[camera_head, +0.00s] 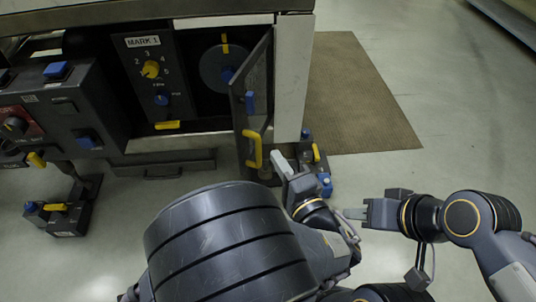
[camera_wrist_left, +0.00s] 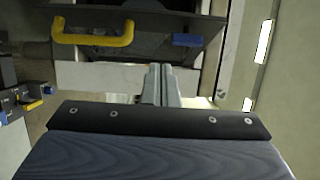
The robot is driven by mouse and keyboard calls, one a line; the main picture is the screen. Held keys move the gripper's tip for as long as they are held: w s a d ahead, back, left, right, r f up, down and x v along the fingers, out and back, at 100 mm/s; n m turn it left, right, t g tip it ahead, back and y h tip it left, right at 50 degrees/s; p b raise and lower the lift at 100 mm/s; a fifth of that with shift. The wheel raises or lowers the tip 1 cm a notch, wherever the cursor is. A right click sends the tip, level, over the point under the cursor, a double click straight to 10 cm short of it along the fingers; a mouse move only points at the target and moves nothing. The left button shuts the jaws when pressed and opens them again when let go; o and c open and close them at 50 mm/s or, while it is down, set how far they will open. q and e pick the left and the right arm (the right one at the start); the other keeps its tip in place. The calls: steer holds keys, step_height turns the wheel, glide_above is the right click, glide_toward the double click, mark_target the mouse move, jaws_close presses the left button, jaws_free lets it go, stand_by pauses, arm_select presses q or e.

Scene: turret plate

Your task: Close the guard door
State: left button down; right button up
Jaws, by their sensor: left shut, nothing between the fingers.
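The guard door (camera_head: 240,112), a dark-framed see-through panel, stands swung outward at the right side of the machine opening. Its yellow handle (camera_head: 252,150) also shows at the upper left in the left wrist view (camera_wrist_left: 92,40). My left gripper (camera_head: 279,163) is shut and empty, just right of the handle at the door's lower part. In the left wrist view its fingers (camera_wrist_left: 161,84) lie together, below and right of the handle; I cannot tell whether they touch the door. My right gripper (camera_head: 352,213) is off to the right, away from the door; its finger gap is unclear.
Inside the opening are a MARK 1 panel (camera_head: 147,66) with a yellow knob and a round plate (camera_head: 222,68). A white post (camera_head: 293,75) stands right of the door. A small control box (camera_head: 319,168) is behind my left gripper.

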arm_select(q)
steer(key=b, duration=0.2)
glide_toward(239, 121)
steer(key=w+d, duration=0.2)
steer(key=w, duration=0.1)
steer(key=w+a, duration=0.2)
steer(key=a, duration=0.1)
steer(key=shift+w+a+r, duration=0.1)
steer(key=shift+w+a, duration=0.2)
steer(key=shift+a, duration=0.15)
steer(key=shift+a+b, duration=0.1)
steer(key=shift+b, duration=0.25)
